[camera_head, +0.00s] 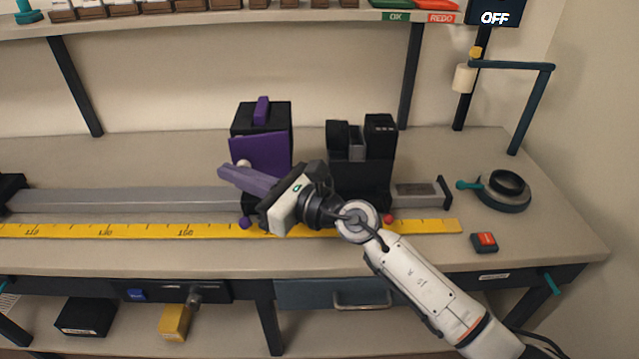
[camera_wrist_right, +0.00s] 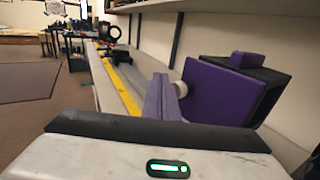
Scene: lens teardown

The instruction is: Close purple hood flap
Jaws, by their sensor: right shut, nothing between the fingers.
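The purple hood flap (camera_head: 262,151) stands on the front of a black box-shaped hood (camera_head: 281,115) with a purple block on top. The flap also shows in the right wrist view (camera_wrist_right: 214,95), in front of the dark hood (camera_wrist_right: 268,75). It looks angled out from the hood; how wide the gap is, I cannot tell. My right gripper (camera_head: 222,171) has long lavender fingers, shut and empty, pointing left just in front of the flap's lower part. The fingers (camera_wrist_right: 163,98) show left of the flap in the wrist view; contact is unclear. My left gripper is not in view.
A grey rail (camera_head: 130,200) and a yellow ruler (camera_head: 100,230) run along the bench. A black slotted unit (camera_head: 360,180) stands right of the hood. A black ring (camera_head: 505,190) and a small red-topped block (camera_head: 484,242) lie further right. A shelf spans above.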

